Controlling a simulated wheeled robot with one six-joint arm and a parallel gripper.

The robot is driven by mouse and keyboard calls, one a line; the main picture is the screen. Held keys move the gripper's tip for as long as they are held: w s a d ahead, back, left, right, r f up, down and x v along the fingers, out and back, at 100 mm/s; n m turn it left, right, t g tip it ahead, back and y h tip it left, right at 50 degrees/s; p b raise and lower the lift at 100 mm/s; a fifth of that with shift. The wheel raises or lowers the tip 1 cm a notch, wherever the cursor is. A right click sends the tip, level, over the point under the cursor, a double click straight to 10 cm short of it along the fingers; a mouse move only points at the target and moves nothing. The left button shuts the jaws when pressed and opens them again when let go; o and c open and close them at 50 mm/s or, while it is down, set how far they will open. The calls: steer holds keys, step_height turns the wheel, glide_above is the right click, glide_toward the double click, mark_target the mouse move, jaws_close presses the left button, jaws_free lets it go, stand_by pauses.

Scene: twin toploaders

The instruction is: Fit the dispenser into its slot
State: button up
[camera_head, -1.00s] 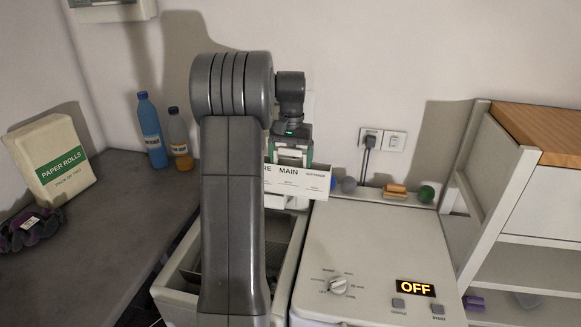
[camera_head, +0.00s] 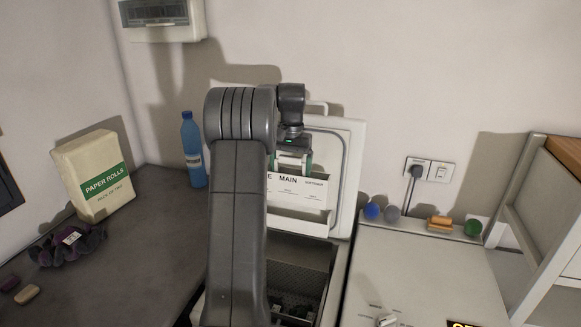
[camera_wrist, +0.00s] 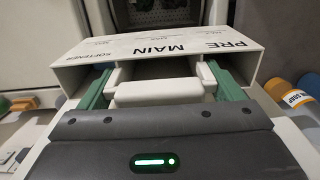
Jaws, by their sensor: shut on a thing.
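The dispenser (camera_head: 301,191) is a white box marked PRE, MAIN and SOFTENER. My gripper (camera_head: 292,163) is shut on it and holds it up in front of the open white lid (camera_head: 348,150) of the left toploader. In the wrist view the green finger pads lie on either side of the pale block at the middle of the dispenser (camera_wrist: 165,45), whose hollow compartments face me. The open machine's dark tub (camera_head: 297,265) shows below. I cannot make out the slot; the dispenser and my arm hide part of the lid and opening.
The closed toploader (camera_head: 430,265) stands at right, with small balls and a brush (camera_head: 439,224) along its back. A grey counter (camera_head: 150,235) at left carries paper rolls (camera_head: 95,175), a blue bottle (camera_head: 193,150) and a dark purple bundle (camera_head: 67,245). A shelf unit (camera_head: 560,215) is at far right.

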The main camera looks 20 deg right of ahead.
steer(key=shift+r+p, duration=0.2)
steer(key=shift+p, duration=0.1)
steer(key=shift+w+d+f+p, duration=0.25)
steer(key=shift+w+d+p, duration=0.15)
steer(key=shift+w, duration=0.1)
steer(key=shift+w+d+f+p, duration=0.25)
steer(key=shift+w+d, duration=0.1)
steer(key=shift+w, duration=0.15)
steer(key=shift+w+d+f+b, duration=0.15)
steer(key=shift+f+b, duration=0.15)
steer(key=shift+f, duration=0.45)
steer(key=shift+w+d+f+b, duration=0.1)
steer(key=shift+w+f+b, duration=0.15)
steer(key=shift+f, duration=0.55)
steer(key=shift+w+d+f+b, duration=0.15)
steer(key=shift+f+b, duration=0.15)
steer(key=shift+f, duration=0.45)
steer(key=shift+f, duration=0.15)
steer(key=shift+s+f, duration=0.1)
steer(key=shift+f, duration=0.1)
steer(key=o, duration=1.2)
steer(key=shift+r, duration=0.1)
steer(key=shift+o, duration=0.2)
